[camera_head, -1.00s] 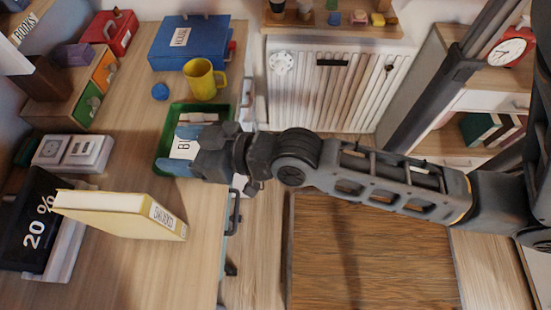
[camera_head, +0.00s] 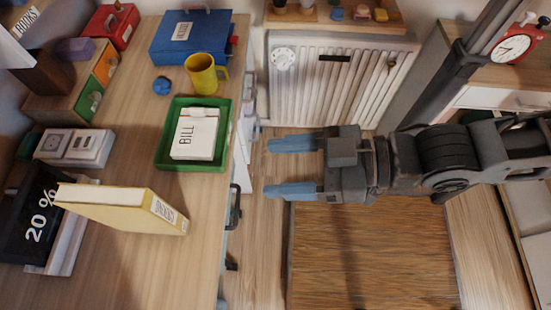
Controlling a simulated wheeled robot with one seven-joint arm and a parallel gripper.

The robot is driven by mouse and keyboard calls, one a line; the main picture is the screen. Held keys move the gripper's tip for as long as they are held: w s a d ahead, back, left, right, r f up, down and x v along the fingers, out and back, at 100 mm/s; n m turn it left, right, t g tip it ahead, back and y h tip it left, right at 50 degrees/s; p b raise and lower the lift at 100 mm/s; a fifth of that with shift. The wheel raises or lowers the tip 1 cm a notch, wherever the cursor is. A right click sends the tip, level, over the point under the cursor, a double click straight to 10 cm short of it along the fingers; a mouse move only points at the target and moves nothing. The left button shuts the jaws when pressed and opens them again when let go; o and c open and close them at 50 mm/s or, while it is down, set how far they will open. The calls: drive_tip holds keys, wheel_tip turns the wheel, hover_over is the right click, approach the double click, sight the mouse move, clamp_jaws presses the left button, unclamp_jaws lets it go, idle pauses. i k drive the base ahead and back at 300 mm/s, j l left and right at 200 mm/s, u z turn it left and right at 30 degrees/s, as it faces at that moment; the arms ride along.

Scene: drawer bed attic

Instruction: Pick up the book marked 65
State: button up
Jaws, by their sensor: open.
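No book with a readable 65 shows in this view. A yellow book (camera_head: 125,208) stands on the desk at the left, with small dark lettering on its spine that I cannot read clearly. My gripper (camera_head: 268,168) is open and empty, its two blue fingers pointing left. It is over the floor gap to the right of the desk, apart from the yellow book and the green tray.
The wooden desk (camera_head: 135,125) holds a green tray (camera_head: 178,166) with BILL papers (camera_head: 197,135), a yellow mug (camera_head: 203,75), a blue binder (camera_head: 188,35), a black 20 % sign (camera_head: 42,218) and white switches (camera_head: 75,148). A radiator (camera_head: 340,85) stands behind.

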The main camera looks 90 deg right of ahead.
sight(132, 209)
drive_tip(key=k+j, duration=0.1)
drive_tip(key=k, duration=0.75)
drive_tip(key=j+u, duration=0.05)
